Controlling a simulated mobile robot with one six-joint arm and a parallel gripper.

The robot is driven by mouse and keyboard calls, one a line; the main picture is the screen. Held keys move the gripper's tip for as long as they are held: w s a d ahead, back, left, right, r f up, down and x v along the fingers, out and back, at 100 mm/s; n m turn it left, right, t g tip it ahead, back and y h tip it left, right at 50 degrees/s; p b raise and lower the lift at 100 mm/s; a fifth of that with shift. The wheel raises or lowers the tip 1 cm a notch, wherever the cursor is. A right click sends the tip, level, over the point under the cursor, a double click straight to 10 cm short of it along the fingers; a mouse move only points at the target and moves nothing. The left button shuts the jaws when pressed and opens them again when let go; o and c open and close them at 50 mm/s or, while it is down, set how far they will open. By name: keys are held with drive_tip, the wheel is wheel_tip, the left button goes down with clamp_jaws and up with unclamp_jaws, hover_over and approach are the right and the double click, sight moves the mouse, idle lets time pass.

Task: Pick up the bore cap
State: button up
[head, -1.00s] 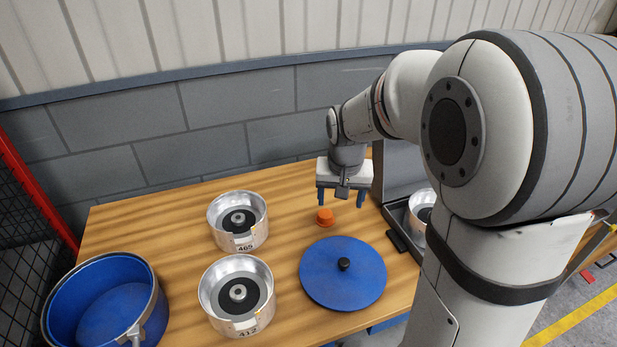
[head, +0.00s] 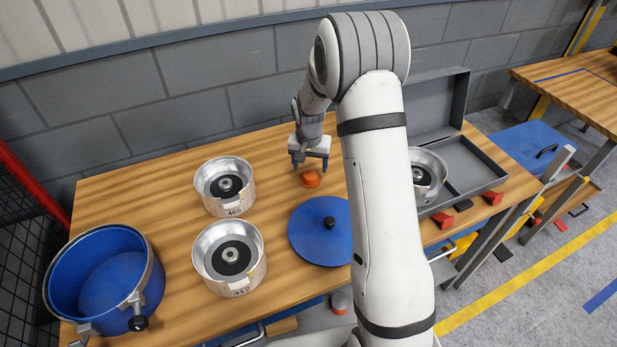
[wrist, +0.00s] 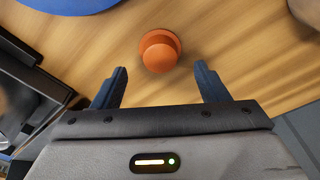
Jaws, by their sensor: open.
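The bore cap is a small orange cap with a wider flange (head: 311,180) standing on the wooden table. In the wrist view the orange cap (wrist: 160,51) lies just beyond the fingertips, near the midline between them. My gripper (head: 309,165) is open and empty, with its fingers pointing down just behind the cap in the head view. In the wrist view both blue fingers of my gripper (wrist: 160,82) are spread wide apart with only table between them. The cap is apart from both fingers.
A blue disc lid (head: 310,231) with a black knob lies in front of the cap. Two metal clutch housings (head: 219,209) (head: 220,290) stand to the left, beside a blue drum (head: 60,290). A grey open case (head: 480,165) is at right. Bare table surrounds the cap.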

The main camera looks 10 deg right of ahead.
sight(310, 175)
drive_tip(key=shift+w+d+f+p, duration=0.15)
drive_tip(key=shift+f+p, duration=0.2)
drive_tip(key=shift+f, duration=0.7)
drive_tip(key=shift+w+a+f+p, duration=0.1)
drive_tip(key=shift+f+p, duration=0.2)
drive_tip(key=shift+f, duration=0.75)
drive_tip(key=c, duration=1.1)
